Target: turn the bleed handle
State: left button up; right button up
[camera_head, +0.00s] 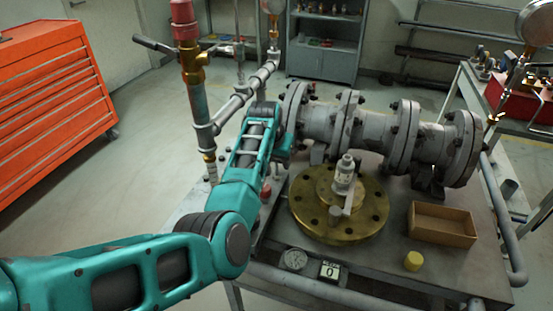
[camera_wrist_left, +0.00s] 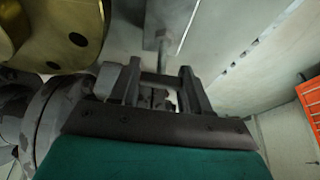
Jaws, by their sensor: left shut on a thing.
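My teal left arm comes in from the left in the head view and reaches up to the pipework left of the grey flanged valve body (camera_head: 325,120). In the head view, the arm and wrist hide the left gripper's fingertips and what they hold. In the left wrist view my left gripper (camera_wrist_left: 162,80) is shut on a grey bar, which appears to be the bleed handle (camera_wrist_left: 160,78). A thin grey stem (camera_wrist_left: 160,42) stands just beyond the fingers. How far the handle is turned cannot be told. My right gripper is not in view.
A round brass flange (camera_head: 312,213) with a grey fitting lies on the bench beside my forearm. An orange tool cabinet (camera_head: 50,105) stands left.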

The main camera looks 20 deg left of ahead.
pick_arm(q)
jog(key=c, duration=0.3)
